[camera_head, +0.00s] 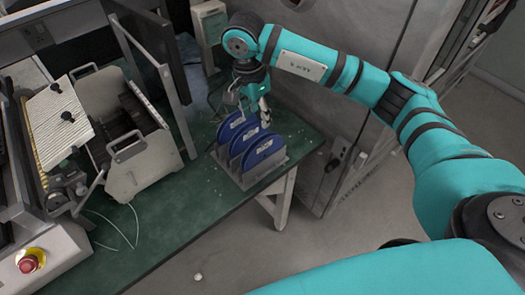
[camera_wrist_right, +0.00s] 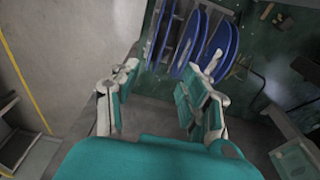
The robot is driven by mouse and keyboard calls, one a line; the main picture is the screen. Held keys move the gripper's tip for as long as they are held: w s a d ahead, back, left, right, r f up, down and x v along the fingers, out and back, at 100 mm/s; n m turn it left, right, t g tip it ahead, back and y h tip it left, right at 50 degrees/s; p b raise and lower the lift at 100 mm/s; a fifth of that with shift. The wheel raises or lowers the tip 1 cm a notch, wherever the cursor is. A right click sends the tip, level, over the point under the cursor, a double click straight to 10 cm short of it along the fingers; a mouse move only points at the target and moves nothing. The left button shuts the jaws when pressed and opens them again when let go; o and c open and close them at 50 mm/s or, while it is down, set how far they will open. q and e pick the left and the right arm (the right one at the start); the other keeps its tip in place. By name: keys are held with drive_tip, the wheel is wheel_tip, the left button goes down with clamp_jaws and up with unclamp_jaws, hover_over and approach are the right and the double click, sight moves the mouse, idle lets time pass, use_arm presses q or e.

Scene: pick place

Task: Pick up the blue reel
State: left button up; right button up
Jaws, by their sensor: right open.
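Several blue reels stand on edge side by side in a grey rack (camera_head: 270,172) on the green table. The nearest blue reel (camera_head: 263,150) shows its face most fully in the head view. The reels also show in the right wrist view, where one blue reel (camera_wrist_right: 219,46) is by the right fingertip. My right gripper (camera_head: 253,103) is at the far end of the row, close above the farthest reel. In the wrist view its two fingers (camera_wrist_right: 160,85) are apart with nothing between them. I cannot tell whether a finger touches a reel. My left gripper is not in view.
The green table (camera_head: 180,225) has a free strip left of and in front of the rack. A white machine block (camera_head: 140,160) with a handle stands to the left. A red emergency button (camera_head: 28,264) is at the lower left. The table's right edge is close to the rack.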

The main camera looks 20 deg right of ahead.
drive_tip(key=p, duration=0.1)
hover_over(263, 139)
drive_tip(key=a, duration=0.1)
drive_tip(key=f, duration=0.5)
drive_tip(key=shift+s+a+f, duration=0.15)
drive_tip(key=shift+s+f, duration=0.1)
drive_tip(key=shift+s, duration=0.05)
drive_tip(key=shift+s+f+p, duration=0.1)
drive_tip(key=shift+f+p, duration=0.25)
drive_tip(key=shift+p, duration=0.15)
drive_tip(key=f, duration=0.1)
drive_tip(key=f+p, duration=0.1)
drive_tip(key=f, duration=0.1)
drive_tip(key=shift+s+d+f+p, duration=0.1)
drive_tip(key=shift+d+f+p, duration=0.2)
drive_tip(key=shift+d, duration=0.05)
drive_tip(key=shift+f, duration=0.4)
clamp_jaws()
